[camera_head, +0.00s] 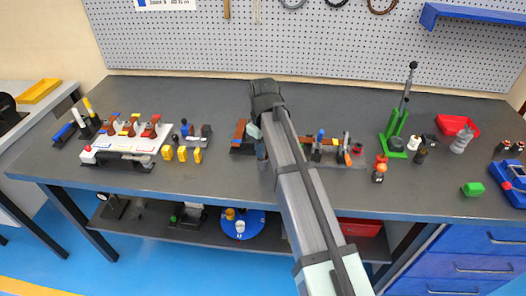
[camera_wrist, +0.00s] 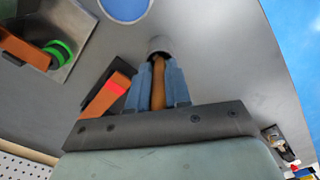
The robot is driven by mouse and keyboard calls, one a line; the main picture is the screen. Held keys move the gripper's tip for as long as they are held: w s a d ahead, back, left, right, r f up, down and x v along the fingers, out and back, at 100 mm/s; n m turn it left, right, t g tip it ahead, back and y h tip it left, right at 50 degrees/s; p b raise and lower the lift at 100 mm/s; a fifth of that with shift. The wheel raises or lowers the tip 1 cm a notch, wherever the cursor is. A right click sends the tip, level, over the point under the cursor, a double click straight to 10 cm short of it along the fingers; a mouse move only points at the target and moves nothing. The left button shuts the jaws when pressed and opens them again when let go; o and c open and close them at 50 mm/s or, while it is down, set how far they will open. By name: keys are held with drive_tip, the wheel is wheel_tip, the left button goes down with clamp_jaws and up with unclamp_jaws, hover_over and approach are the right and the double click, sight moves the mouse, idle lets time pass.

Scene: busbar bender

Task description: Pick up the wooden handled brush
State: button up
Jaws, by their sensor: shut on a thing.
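The wooden handled brush (camera_wrist: 158,80) is between the fingers of my gripper (camera_wrist: 158,85) in the wrist view. Its orange-brown handle runs along the gap, and a grey round end shows just past the fingertips. My gripper is shut on the handle. In the head view my gripper (camera_head: 261,150) is over the middle of the bench, mostly behind my own arm, and the brush is hidden there. I cannot tell whether the brush touches the bench.
The busbar bender (camera_head: 328,151) with orange bars lies close to the gripper on the right. A white board with red-brown parts (camera_head: 128,137) and yellow blocks (camera_head: 182,154) stand to the left. A green press (camera_head: 394,143) and red tray (camera_head: 455,125) are at right. The rear bench is clear.

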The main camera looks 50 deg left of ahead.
clamp_jaws()
drive_tip(key=shift+r, duration=0.1)
wheel_tip(320, 180, up, 9)
drive_tip(key=shift+f, duration=0.1)
drive_tip(key=shift+w+d+r, duration=0.1)
drive_tip(key=shift+d+r, duration=0.05)
drive_tip(key=shift+r, duration=0.1)
drive_tip(key=w+d+f, duration=0.1)
drive_tip(key=w+d, duration=0.3)
drive_tip(key=d, duration=0.3)
drive_tip(key=shift+s+f, duration=0.2)
drive_tip(key=shift+f, duration=2.75)
drive_tip(key=shift+f, duration=0.55)
wheel_tip(320, 180, up, 7)
idle(1.1)
